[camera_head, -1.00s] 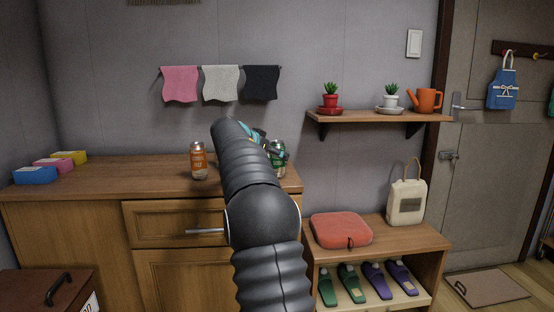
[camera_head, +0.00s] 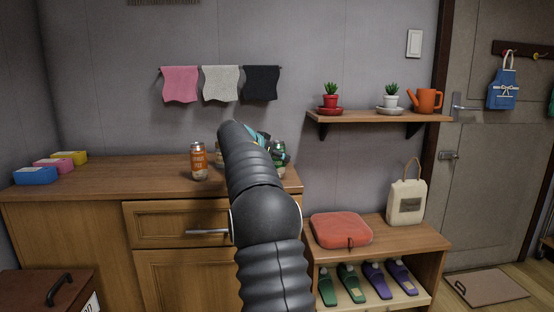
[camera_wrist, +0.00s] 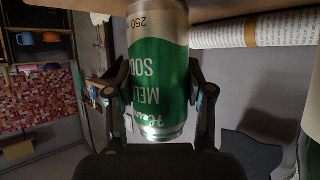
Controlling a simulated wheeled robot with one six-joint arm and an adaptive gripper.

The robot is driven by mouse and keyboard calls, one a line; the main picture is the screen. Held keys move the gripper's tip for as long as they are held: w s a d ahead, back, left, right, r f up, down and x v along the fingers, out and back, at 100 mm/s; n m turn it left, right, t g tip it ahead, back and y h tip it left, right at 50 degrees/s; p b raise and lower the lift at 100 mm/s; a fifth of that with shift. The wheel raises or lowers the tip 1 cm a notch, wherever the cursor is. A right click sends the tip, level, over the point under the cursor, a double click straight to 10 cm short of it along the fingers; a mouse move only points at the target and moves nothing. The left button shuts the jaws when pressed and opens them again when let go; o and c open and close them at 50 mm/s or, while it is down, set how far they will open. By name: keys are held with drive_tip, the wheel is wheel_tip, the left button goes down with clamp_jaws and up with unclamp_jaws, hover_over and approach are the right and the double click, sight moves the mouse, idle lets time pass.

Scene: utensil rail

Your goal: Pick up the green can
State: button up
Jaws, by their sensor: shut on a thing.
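The green can (camera_head: 279,158) stands near the right end of the wooden cabinet top (camera_head: 130,178), partly hidden behind my arm in the head view. In the wrist view the green and silver can (camera_wrist: 158,75) fills the middle, shown upside down. My gripper (camera_wrist: 158,98) has one finger on each side of the can and is shut on it. In the head view my gripper is mostly hidden behind my arm. I cannot tell whether the can is touching the cabinet top.
An orange can (camera_head: 199,161) stands left of my arm, with another can (camera_head: 219,153) partly hidden beside it. Blue, pink and yellow boxes (camera_head: 36,175) sit at the far left. A wall shelf (camera_head: 370,117) with plants and a red case (camera_head: 341,230) are to the right.

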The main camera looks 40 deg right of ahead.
sight(278, 142)
drive_tip(key=shift+r, duration=0.55)
drive_tip(key=r, duration=0.3)
drive_tip(key=shift+s+d+r, duration=0.2)
drive_tip(key=shift+s+d, duration=0.05)
drive_tip(key=shift+s, duration=0.05)
drive_tip(key=s+d+r, duration=0.6)
drive_tip(key=s, duration=0.2)
drive_tip(key=shift+s+d+r, duration=0.2)
drive_tip(key=shift+s+d, duration=0.05)
drive_tip(key=shift+s, duration=0.1)
drive_tip(key=shift+a, duration=0.1)
